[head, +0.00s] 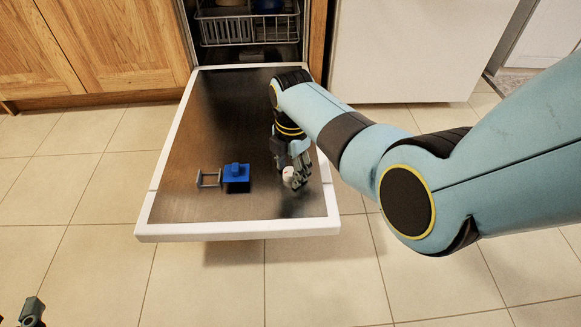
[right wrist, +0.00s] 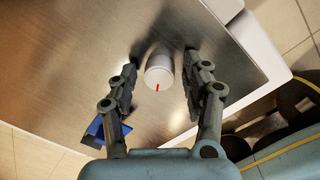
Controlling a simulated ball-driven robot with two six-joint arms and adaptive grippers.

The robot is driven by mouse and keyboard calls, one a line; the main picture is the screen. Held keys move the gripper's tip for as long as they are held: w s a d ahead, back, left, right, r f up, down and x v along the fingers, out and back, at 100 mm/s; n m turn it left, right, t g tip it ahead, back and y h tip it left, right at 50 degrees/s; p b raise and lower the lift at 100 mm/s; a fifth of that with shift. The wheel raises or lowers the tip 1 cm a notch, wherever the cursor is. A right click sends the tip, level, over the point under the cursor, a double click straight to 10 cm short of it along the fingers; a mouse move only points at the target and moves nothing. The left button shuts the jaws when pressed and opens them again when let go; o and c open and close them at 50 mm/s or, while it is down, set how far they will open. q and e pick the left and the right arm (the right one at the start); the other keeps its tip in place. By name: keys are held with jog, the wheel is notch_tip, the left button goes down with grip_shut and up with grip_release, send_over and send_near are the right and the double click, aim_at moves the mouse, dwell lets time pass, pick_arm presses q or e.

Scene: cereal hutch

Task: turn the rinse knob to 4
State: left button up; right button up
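The white rinse knob (right wrist: 159,72) with a red mark sits on the metal inner face of the open dishwasher door (head: 215,110). In the right wrist view the red mark is near the knob's lower edge; no numbers are readable. My right gripper (right wrist: 160,78) is open, with one finger on each side of the knob and a visible gap on both sides. In the head view my right gripper (head: 292,172) is over the right part of the door and mostly hides the knob. A bit of my left gripper (head: 32,312) shows at the bottom left corner; its state is unclear.
A blue box (head: 237,178) with a small metal frame (head: 209,179) beside it is on the door, left of my right gripper. The door has a raised white rim (head: 240,229). A rack (head: 250,27) is inside the dishwasher. Tiled floor is clear on the left.

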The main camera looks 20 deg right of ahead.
grip_shut()
